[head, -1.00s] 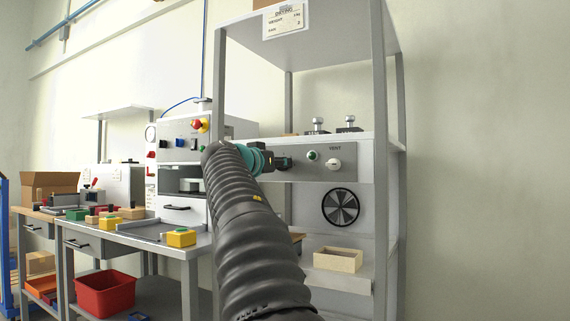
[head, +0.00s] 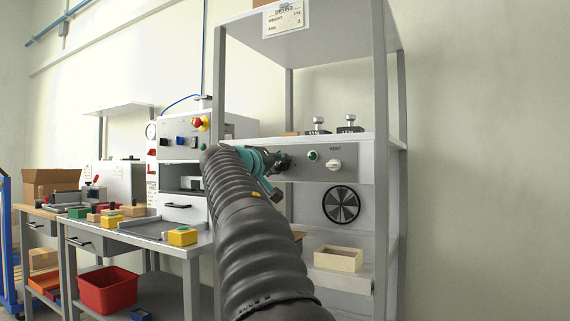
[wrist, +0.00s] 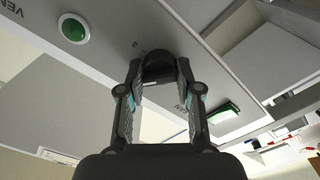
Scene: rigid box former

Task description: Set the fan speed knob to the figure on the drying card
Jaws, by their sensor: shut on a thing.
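The fan speed knob (wrist: 158,66) is black and round, on the grey panel in the wrist view. The fingers of my gripper (wrist: 158,76) stand on both sides of it, shut on it. The knob's pointer mark cannot be made out. In the head view, my gripper (head: 281,164) is at the panel's left part and hides the knob. The drying card (head: 283,19) hangs from the top shelf; its fan line appears to read 2.
A green button (head: 313,155) and a white vent knob (head: 334,165) are right of my gripper on the panel. A round fan grille (head: 341,205) and a wooden box (head: 338,259) are below. A rack post (head: 381,180) stands at the right.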

